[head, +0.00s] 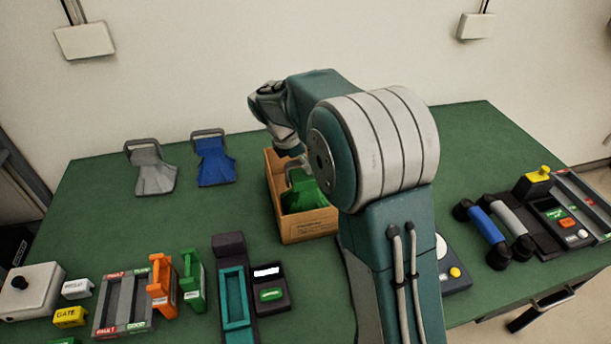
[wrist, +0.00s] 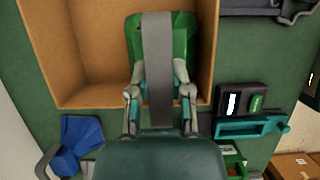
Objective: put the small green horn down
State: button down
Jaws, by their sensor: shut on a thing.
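The green horn (head: 305,196) is in the open cardboard box (head: 308,227), partly hidden by the box wall and my arm. In the wrist view the green horn (wrist: 184,36) shows over the box floor, with its grey handle running between my fingers. My gripper (wrist: 160,92) is shut on this handle, at the near side of the box (wrist: 75,50). Whether the horn touches the box floor is hard to tell.
A grey horn (head: 151,170) and a blue horn (head: 214,161) lie left of the box on the green table (head: 105,205). Handsets, trays and control boxes line the front and right. The table's back left is clear.

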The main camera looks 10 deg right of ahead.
aim_at(305, 174)
jog(key=shift+d+f, duration=0.1)
jog(key=shift+f, duration=1.95)
jog(key=c, duration=0.5)
grip_release()
jog(key=shift+c, duration=0.2)
